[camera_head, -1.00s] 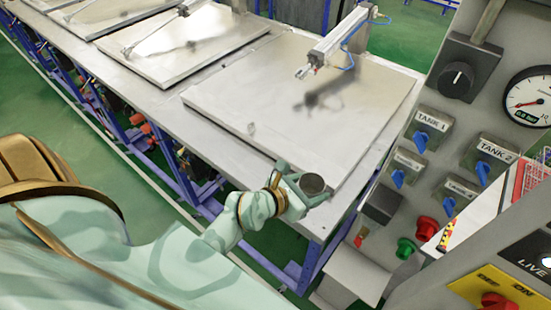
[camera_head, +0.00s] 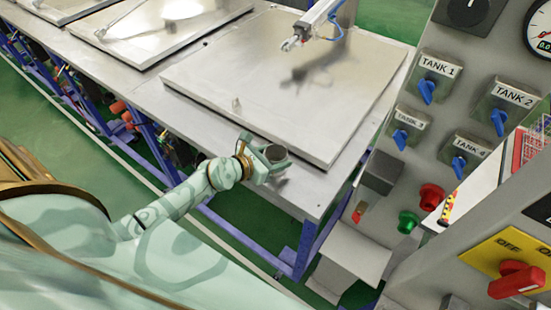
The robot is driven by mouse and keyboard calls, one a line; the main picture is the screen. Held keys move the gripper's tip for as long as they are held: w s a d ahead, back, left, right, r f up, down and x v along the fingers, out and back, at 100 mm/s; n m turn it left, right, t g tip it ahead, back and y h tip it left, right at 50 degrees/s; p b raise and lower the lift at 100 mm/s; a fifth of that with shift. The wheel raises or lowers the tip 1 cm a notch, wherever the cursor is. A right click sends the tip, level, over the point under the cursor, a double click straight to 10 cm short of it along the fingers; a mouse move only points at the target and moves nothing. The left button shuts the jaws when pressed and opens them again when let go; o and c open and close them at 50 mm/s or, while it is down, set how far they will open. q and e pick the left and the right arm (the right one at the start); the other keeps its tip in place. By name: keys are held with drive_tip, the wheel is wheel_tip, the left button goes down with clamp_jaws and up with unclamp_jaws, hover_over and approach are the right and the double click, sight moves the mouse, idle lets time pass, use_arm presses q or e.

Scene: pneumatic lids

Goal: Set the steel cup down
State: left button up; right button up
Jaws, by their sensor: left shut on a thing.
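The steel cup (camera_head: 273,153) is small, grey and round, seen from above with its dark opening up. My left gripper (camera_head: 271,161) is shut on it, with its pale green fingers around the cup's sides. The cup is at the near edge of the steel table (camera_head: 245,124), just in front of the nearest lid. I cannot tell whether its base touches the table top. My right gripper is not in view.
A flat steel lid (camera_head: 290,90) with a pneumatic cylinder (camera_head: 318,15) lies behind the cup. A grey control panel (camera_head: 400,170) with blue tank valves, red and green buttons and a gauge stands at the right. Bare table shows right of the cup.

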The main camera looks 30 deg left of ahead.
use_arm(q)
drive_tip(key=o, duration=1.1)
drive_tip(key=shift+r, duration=0.2)
drive_tip(key=p+v, duration=0.1)
drive_tip(key=v, duration=1.1)
drive_tip(key=shift+f, duration=0.2)
